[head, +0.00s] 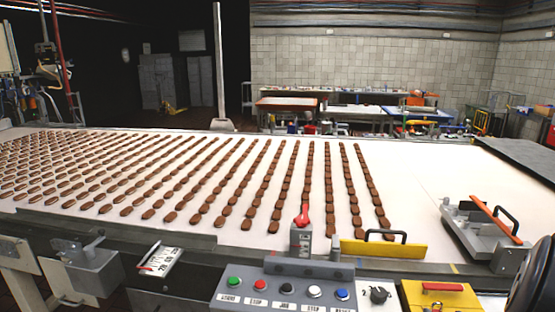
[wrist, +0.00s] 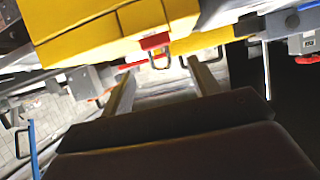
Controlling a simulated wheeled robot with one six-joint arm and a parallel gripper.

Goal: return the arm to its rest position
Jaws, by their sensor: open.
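My gripper (wrist: 160,72) shows in the wrist view with its two fingers apart and nothing between them. A yellow box-like body (wrist: 120,28) with a red latch and a metal loop (wrist: 158,50) lies just beyond the fingertips in that view; I cannot tell if they touch. The wrist view is strongly tilted. In the head view my gripper is not seen. A dark rounded shape at the lower right edge may be part of my arm, but I cannot tell.
A white conveyor belt (head: 430,190) carries many rows of brown biscuits (head: 225,190). At its front edge stand a button panel (head: 285,285), a red-handled lever (head: 302,230), a yellow plate with a black handle (head: 385,250), a yellow box (head: 440,297) and a metal clamp fixture (head: 485,228).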

